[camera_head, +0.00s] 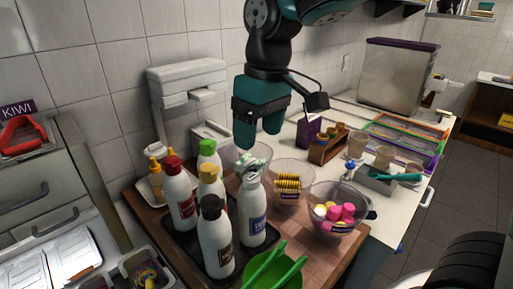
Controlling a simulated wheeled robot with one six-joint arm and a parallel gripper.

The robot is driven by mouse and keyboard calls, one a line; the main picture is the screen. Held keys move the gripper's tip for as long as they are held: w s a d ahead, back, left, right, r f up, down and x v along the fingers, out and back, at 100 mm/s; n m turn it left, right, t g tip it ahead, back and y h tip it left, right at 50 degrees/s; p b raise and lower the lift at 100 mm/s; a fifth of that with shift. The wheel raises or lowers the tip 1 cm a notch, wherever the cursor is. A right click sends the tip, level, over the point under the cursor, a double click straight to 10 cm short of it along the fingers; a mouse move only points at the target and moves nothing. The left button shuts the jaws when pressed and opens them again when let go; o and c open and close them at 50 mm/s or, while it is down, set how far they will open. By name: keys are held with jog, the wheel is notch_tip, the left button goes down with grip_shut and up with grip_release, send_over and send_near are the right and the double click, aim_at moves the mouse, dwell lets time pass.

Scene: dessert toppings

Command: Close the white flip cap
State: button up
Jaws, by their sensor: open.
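A white bottle with a blue label (253,215) stands upright at the right of a group of squeeze bottles on a dark tray. Its white flip cap (252,171) is on top, with a pale lid part that looks tilted up. My gripper (258,136) points down just above this cap, with its teal fingers parted. It is open and empty, and appears apart from the cap. The exact gap between fingers and cap is hard to tell from this one view.
Bottles with red (181,195), green (208,150), yellow (211,185) and brown caps (216,240) crowd the left. Clear bowls with yellow pieces (288,185) and pink-and-white pieces (338,215) stand to the right. A green bowl (258,273) is in front.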

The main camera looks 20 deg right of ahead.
notch_tip(320, 180, up, 4)
jog(key=m+h+p, duration=0.1)
jog(key=p, duration=0.1)
send_over(251, 159)
notch_tip(251, 159, down, 17)
jog(key=p, duration=0.4)
jog(key=shift+f, duration=0.1)
jog(key=c, duration=0.9)
